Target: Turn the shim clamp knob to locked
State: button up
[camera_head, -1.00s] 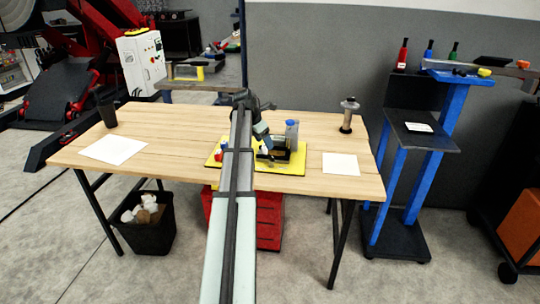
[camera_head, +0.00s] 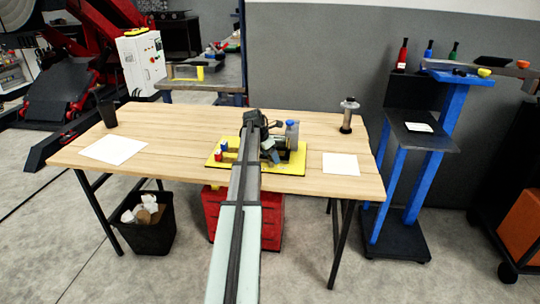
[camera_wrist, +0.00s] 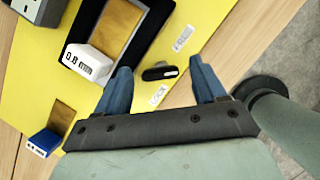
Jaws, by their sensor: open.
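The shim clamp knob (camera_wrist: 160,72) is a small black bar-shaped handle on the yellow plate (camera_wrist: 35,95) in the wrist view. A white label reading LOCK (camera_wrist: 157,96) lies just below it, and another label (camera_wrist: 183,38), which seems to read FREE, lies above right. My gripper (camera_wrist: 162,78) is open, its two blue fingers on either side of the knob with clear gaps. I cannot tell its height above the knob. In the head view my arm and gripper (camera_head: 267,152) are over the yellow plate (camera_head: 290,172), and the knob is hidden there.
A white block marked 0.8 (camera_wrist: 88,62) sits beside a black-framed brass-coloured part (camera_wrist: 108,25). A blue block (camera_wrist: 44,142) is at lower left. A blue-capped bottle (camera_head: 292,130) stands behind the fixture. White sheets (camera_head: 114,149) lie on the wooden table (camera_head: 180,125).

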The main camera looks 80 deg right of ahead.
jog(key=c, duration=1.1)
jog(key=shift+o, duration=0.2)
jog(key=shift+m, duration=0.3)
jog(key=m, duration=0.2)
jog(key=m+g+y, duration=0.1)
jog(key=m, duration=0.1)
jog(key=shift+w+d+y, duration=0.1)
jog(key=shift+d+y, duration=0.1)
jog(key=shift+y, duration=0.1)
jog(key=shift+m+y, duration=0.8)
jog(key=shift+m, duration=1.3)
jog(key=o, duration=1.1)
jog(key=shift+c, duration=0.2)
